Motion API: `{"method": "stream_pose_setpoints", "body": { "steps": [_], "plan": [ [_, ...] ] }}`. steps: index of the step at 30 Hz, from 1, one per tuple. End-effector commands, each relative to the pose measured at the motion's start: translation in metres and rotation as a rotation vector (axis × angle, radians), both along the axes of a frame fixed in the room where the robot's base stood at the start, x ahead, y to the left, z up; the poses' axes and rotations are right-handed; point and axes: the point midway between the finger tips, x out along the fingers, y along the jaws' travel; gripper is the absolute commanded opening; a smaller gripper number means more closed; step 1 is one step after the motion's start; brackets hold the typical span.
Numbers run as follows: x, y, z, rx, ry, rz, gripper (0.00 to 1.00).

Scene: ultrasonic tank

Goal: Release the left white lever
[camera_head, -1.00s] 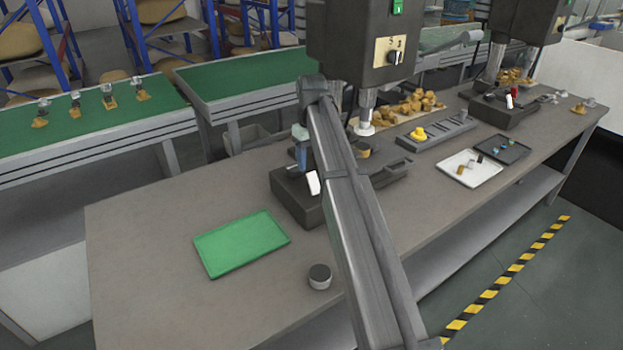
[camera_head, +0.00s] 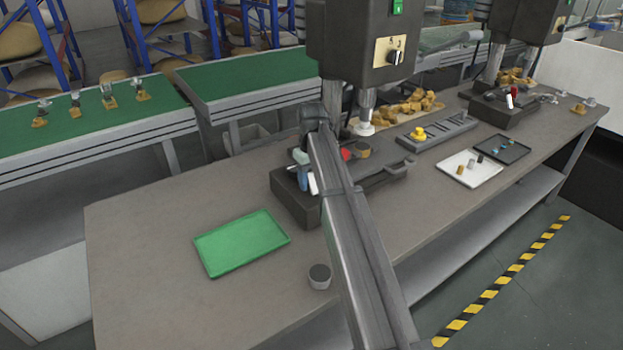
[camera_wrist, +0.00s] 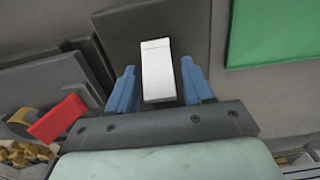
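The left white lever (camera_head: 313,184) stands at the front of the near machine's dark base (camera_head: 294,207). In the wrist view the white lever (camera_wrist: 157,68) lies between the two blue fingers of my gripper (camera_wrist: 158,85). The fingers are spread, with a narrow gap on each side of the lever. In the head view my gripper (camera_head: 306,178) is low beside the lever, and my arm hides part of the machine. A red lever (camera_head: 346,154) shows just right of my arm, and the red lever is at the left in the wrist view (camera_wrist: 58,118).
A green tray (camera_head: 241,243) lies on the table left of the machine, with a small grey-topped cylinder (camera_head: 320,276) near the front edge. A second machine with its own white lever (camera_head: 509,101) stands at the far right. The table's left part is clear.

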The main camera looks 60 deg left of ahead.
Motion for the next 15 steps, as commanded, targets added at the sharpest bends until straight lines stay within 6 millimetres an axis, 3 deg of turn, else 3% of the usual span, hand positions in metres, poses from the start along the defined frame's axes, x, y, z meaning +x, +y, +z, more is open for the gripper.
{"method": "stream_pose_setpoints", "body": {
  "steps": [2,13,15],
  "plan": [
    [0.0000,0.0000,0.0001,0.000,0.000,0.000,0.43],
    [-0.0002,0.0000,0.0002,0.000,0.000,0.000,0.08],
    [-0.0003,-0.0001,0.0002,0.000,0.001,0.000,0.06]
  ]
}}
